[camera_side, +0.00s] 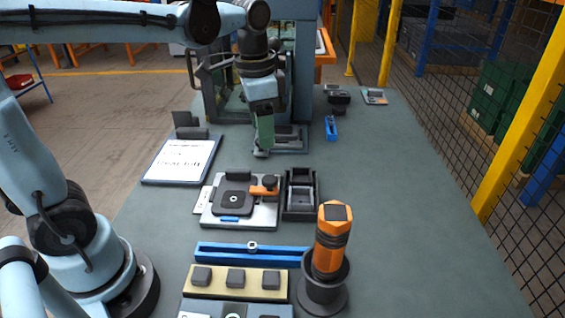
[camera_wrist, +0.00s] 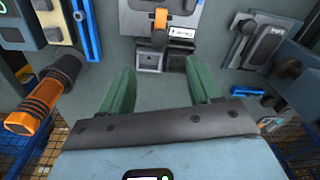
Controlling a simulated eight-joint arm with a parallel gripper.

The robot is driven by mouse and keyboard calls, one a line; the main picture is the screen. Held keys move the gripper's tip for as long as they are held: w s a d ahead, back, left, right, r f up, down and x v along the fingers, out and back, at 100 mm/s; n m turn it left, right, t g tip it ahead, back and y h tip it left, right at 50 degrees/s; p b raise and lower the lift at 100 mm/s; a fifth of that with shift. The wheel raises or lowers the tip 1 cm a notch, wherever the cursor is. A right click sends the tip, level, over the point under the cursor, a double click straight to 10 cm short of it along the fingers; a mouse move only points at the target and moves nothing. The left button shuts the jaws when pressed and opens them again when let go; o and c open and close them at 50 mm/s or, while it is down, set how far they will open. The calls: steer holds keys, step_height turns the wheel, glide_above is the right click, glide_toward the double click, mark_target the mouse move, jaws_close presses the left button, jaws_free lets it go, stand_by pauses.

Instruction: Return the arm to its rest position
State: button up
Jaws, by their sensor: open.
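My gripper (camera_side: 263,150) hangs from my arm with its green fingers pointing down, in front of the machine frame at the back of the table. In the wrist view the two green fingers (camera_wrist: 160,68) are spread wide apart.
A white-sheeted board (camera_side: 182,160), a fixture with an orange clamp (camera_side: 264,188) and a black bin (camera_side: 301,212) stand nearer. An orange-topped tool (camera_side: 333,240) stands upright in its black holder (camera_side: 322,294). A blue rail (camera_side: 225,251) lies beside it.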

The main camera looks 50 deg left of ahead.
steer(key=s+f+n+t, duration=0.4)
steer(key=s+n+t, duration=0.1)
steer(key=s+t, duration=0.1)
